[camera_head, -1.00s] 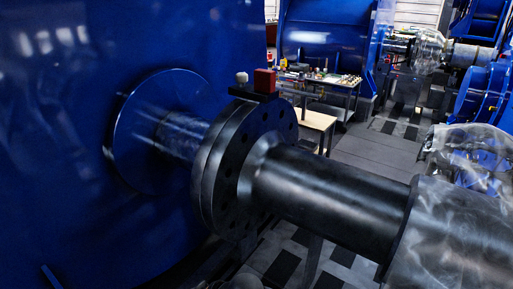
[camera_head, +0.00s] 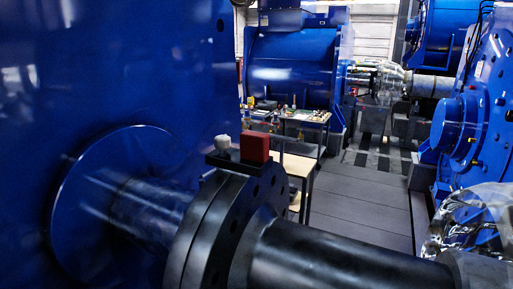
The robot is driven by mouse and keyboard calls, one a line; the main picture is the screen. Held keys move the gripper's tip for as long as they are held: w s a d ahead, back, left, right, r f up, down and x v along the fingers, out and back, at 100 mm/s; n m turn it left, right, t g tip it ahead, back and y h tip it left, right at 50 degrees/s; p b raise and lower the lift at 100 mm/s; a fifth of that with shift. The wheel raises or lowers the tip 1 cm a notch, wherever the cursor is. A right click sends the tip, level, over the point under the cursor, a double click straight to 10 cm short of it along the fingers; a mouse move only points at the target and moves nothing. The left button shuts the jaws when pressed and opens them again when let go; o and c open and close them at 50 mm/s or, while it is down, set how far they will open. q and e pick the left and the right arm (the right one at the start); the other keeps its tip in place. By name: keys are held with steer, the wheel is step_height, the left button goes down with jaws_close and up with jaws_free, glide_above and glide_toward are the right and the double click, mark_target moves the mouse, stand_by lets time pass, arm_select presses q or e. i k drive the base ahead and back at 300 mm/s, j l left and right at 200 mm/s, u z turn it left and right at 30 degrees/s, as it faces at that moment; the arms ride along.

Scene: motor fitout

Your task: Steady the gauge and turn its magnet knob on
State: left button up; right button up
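A red block (camera_head: 255,148) stands upright on a small black plate (camera_head: 226,161) on top of the dark shaft flange (camera_head: 223,228). A small whitish knob-like piece (camera_head: 222,142) stands on the same plate, left of the red block. I cannot tell for sure which of these belongs to the gauge; no dial face or marked on/off knob can be made out. Neither of my grippers is in view.
A big blue motor housing (camera_head: 110,70) fills the left. The dark shaft (camera_head: 335,262) runs to the lower right, ending near a clear-wrapped part (camera_head: 470,225). Behind is a workbench (camera_head: 296,165) with small items. Grey floor (camera_head: 360,205) is open at centre right.

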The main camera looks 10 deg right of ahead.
mark_target(222, 142)
steer(key=i+j+z, duration=0.25)
steer(key=i, duration=0.15)
steer(key=i+j+z, duration=0.25)
steer(key=i, duration=0.15)
steer(key=k+j+u, duration=0.15)
steer(key=k, duration=0.15)
